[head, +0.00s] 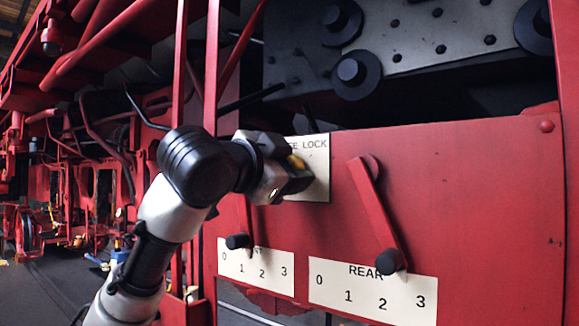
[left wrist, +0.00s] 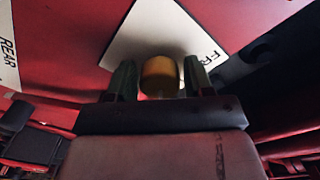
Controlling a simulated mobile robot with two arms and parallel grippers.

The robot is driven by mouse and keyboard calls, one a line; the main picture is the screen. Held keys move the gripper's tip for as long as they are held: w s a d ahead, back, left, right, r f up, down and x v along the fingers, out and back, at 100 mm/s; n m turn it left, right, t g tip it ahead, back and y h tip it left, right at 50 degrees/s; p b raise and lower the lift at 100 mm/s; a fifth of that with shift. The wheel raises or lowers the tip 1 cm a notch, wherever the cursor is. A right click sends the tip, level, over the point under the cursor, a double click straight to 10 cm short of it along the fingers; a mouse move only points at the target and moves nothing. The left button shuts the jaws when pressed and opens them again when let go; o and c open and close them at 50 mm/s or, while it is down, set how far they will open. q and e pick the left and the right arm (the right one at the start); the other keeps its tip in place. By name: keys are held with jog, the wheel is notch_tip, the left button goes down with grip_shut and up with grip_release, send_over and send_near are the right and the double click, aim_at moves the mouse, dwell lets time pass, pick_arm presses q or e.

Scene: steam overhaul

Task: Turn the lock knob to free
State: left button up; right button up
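The lock knob (head: 297,161) is a small yellow-orange cylinder on a pale plate (head: 320,165), with "LOCK" lettered at the plate's upper right. My left gripper (head: 298,178) is at the plate and covers much of it and part of the knob. In the left wrist view the knob (left wrist: 160,77) stands between the two fingers (left wrist: 161,80), with what look like narrow gaps on both sides. The letters "FR" show on the plate (left wrist: 150,30) there. How far the knob is turned is hidden. My right gripper is not in view.
A red panel (head: 480,190) carries the plate. Below hang a red lever with a black grip (head: 238,241) and the REAR lever (head: 377,210), each over a 0-to-3 scale. Red uprights (head: 210,70) stand close beside my left arm. The panel's right side is clear.

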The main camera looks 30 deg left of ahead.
pick_arm(q)
jog(key=c, duration=0.6)
jog(key=shift+n, duration=0.4)
jog(key=n+b, duration=0.2)
jog(key=n, duration=0.1)
jog(key=shift+f+n, duration=0.15)
jog(key=shift+n, duration=0.25)
jog(key=n+b, duration=0.2)
jog(key=n, duration=0.2)
jog(key=shift+n+t+b, duration=0.3)
jog(key=shift+b, duration=0.05)
jog(key=n+b, duration=0.3)
jog(key=n, duration=0.2)
jog(key=shift+n, duration=0.3)
jog(key=shift+n+y+b, duration=0.4)
jog(key=shift+n+b, duration=0.6)
jog(key=shift+n, duration=0.9)
jog(key=shift+r, duration=0.2)
